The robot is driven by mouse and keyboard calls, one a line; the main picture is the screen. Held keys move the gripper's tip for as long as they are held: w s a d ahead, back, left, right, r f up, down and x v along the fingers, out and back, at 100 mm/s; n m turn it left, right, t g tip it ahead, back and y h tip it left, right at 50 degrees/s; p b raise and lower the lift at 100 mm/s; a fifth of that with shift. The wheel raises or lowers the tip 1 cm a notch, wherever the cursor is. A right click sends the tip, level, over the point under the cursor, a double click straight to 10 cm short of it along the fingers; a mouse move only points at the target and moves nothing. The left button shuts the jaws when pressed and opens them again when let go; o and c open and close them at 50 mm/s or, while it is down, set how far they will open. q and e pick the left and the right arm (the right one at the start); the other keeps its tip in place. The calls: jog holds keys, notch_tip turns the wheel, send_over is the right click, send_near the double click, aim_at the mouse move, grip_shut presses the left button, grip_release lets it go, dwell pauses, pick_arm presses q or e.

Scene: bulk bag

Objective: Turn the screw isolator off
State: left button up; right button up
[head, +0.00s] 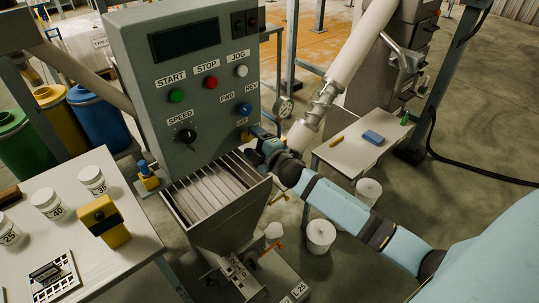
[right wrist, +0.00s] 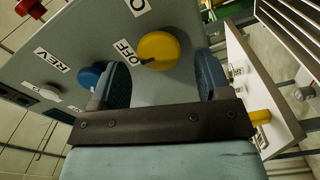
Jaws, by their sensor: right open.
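A round yellow knob (right wrist: 158,50) sits on the grey panel beside an OFF label (right wrist: 125,50), with a second, cut-off label near the top of the right wrist view. A short dark mark on the knob's lower left edge lies on the side of the OFF label. My right gripper (right wrist: 164,82) is open, its two blue fingers at either side of the knob's lower part; I cannot tell whether they touch it. In the head view my right gripper (head: 264,150) is at the control box's lower right corner and the knob is hidden. My left gripper is not in view.
The grey control box (head: 187,75) carries START, STOP, JOG and SPEED controls. A blue FWD/REV knob (right wrist: 90,75) is close to one finger; it also shows in the head view (head: 244,109). A slatted hopper (head: 218,185) lies below the box. A white table (head: 345,150) stands right.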

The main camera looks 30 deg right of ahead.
jog(key=s+d+b, duration=0.1)
jog(key=s, duration=1)
jog(key=shift+s+d+b, duration=0.2)
jog(key=shift+d+b, duration=0.05)
jog(key=shift+b, duration=0.05)
